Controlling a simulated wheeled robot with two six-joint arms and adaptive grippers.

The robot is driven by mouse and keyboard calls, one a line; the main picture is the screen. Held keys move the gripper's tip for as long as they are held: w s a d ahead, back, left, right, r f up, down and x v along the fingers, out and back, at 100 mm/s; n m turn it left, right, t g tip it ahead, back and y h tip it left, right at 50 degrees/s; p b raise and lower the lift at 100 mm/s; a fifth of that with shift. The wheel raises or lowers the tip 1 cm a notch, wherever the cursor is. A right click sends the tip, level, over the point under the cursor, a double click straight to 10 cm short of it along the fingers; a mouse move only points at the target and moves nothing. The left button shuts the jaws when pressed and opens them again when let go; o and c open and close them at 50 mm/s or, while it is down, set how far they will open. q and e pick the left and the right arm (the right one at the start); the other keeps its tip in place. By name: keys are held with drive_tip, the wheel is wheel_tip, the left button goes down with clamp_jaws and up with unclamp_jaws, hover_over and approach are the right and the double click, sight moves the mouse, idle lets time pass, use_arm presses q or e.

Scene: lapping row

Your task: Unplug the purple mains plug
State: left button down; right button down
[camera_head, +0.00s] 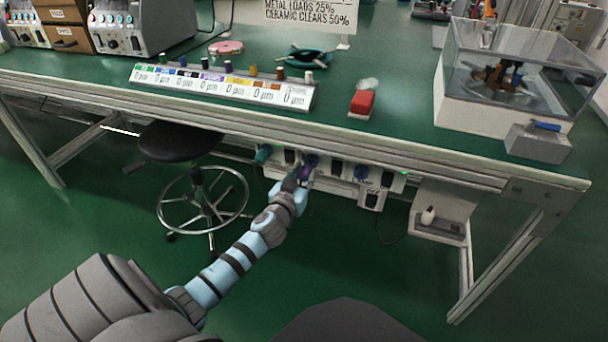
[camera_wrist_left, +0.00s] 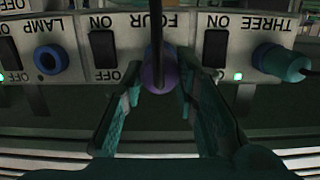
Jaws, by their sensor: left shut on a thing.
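The purple mains plug (camera_head: 311,160) is at the socket strip (camera_head: 335,184) under the front of the bench. In the left wrist view the plug (camera_wrist_left: 158,74) sits at the outlet labelled FOUR, which appears upside down. A dark cable crosses in front of it. My left gripper (camera_head: 301,178) is shut on the plug, with one finger on each side of it in the wrist view (camera_wrist_left: 159,92). I cannot tell whether the plug is fully seated. My right gripper is not in view.
A teal plug (camera_wrist_left: 283,63) is at outlet THREE, and a blue round fitting (camera_wrist_left: 50,60) is at LAMP. Black switches stand between them. The bench edge (camera_head: 400,160) overhangs the strip. A black stool (camera_head: 180,141) stands left of my arm.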

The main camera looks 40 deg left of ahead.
sight(303, 178)
use_arm(q)
drive_tip(key=shift+f+v, duration=0.15)
drive_tip(key=shift+v, duration=0.85)
drive_tip(key=shift+f+v, duration=0.15)
drive_tip(key=shift+v, duration=0.85)
